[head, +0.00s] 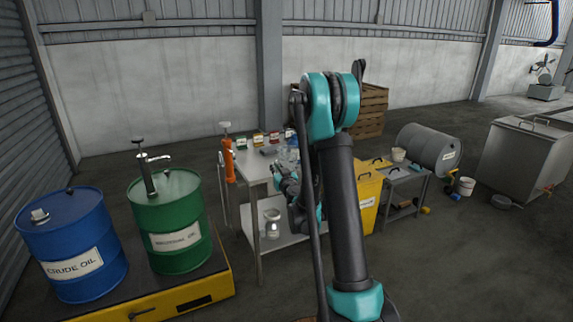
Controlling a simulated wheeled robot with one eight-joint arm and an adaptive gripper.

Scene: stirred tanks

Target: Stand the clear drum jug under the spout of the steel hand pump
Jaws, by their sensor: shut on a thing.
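The steel hand pump (148,172) stands upright in the top of the green drum (172,232), with its spout reaching out to the right. My gripper (279,172) is small and partly hidden by my arm, at the right end of the steel table. It is shut on what looks like the clear drum jug (286,155), a pale see-through shape whose outline is hard to make out. The floor space under the pump spout is hidden or taken up by the drum top.
A blue drum (70,248) shares a yellow-edged platform (200,290) with the green one. An orange pump (229,160) stands at the left edge of the steel table (250,172). A clear jar (271,223) sits on its lower shelf. A yellow bin (368,200) is right of my arm.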

